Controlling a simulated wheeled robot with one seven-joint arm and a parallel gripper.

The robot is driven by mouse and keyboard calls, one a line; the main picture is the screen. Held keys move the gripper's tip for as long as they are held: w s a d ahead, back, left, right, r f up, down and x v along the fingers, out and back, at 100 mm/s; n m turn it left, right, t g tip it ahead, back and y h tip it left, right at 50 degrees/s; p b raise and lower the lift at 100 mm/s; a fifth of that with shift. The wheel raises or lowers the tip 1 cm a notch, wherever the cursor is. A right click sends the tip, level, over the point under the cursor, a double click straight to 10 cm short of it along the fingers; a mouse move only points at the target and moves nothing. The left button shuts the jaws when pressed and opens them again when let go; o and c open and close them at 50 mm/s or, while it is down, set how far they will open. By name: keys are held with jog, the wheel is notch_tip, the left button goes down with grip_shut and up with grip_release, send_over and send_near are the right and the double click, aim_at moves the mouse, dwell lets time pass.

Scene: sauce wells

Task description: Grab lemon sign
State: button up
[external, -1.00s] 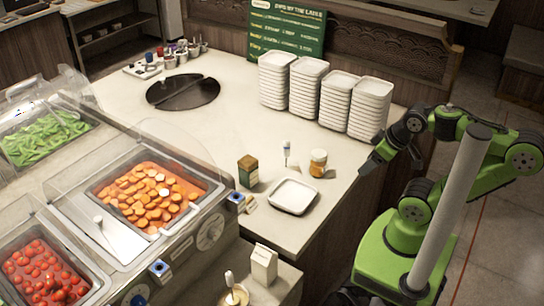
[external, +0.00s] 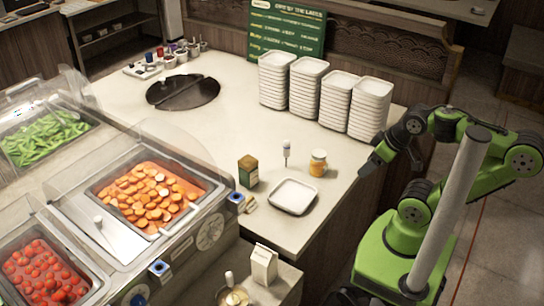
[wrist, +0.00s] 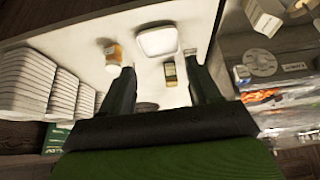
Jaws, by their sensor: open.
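I cannot make out a sign that clearly reads as a lemon sign. A small upright piece with a white top (external: 287,146) stands on the counter behind the square plate; its face is too small to read. A small pale yellowish piece (external: 250,203) lies by the blue-fronted tag (external: 236,197) at the counter's edge. My gripper (external: 370,168) hangs near the counter's right edge, to the right of these things and apart from them. In the wrist view, its two fingers (wrist: 159,68) are spread with nothing between them close by.
A square white plate (external: 293,196), a jar (external: 318,163) and a dark green-and-brown tin (external: 248,171) stand on the counter. Tall plate stacks (external: 340,98) stand behind my gripper. Food wells with clear covers (external: 165,148) fill the left.

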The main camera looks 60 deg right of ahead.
jog(key=o, duration=0.5)
jog(key=shift+o, duration=0.2)
jog(key=w+f+n+b, duration=0.2)
jog(key=w+f+n, duration=0.5)
jog(key=w, duration=0.6)
jog(key=n+t+h+b, duration=0.25)
jog(key=n+t, duration=0.25)
jog(key=n, duration=1.4)
send_near(248, 202)
jog(key=d, duration=0.5)
jog(key=s+d, duration=0.1)
jog(key=d, duration=0.2)
jog(key=shift+b, duration=0.35)
jog(key=a+f+n+t, duration=0.1)
jog(key=a+n, duration=0.1)
jog(key=n, duration=0.1)
jog(key=w+a+f+n+t+y, duration=0.1)
jog(key=a+n, duration=0.1)
jog(key=n, duration=0.1)
jog(key=w+a+f+n+y+b, duration=0.1)
jog(key=n, duration=0.2)
jog(key=shift+a+n+t+y, duration=0.25)
jog(key=shift+a+n+t, duration=0.05)
jog(key=shift+a+t, duration=0.1)
jog(key=shift+w+a+f+n, duration=0.1)
jog(key=shift+w+a+n, duration=0.05)
jog(key=shift+n, duration=0.15)
jog(key=x, duration=0.7)
jog(key=shift+w, duration=0.1)
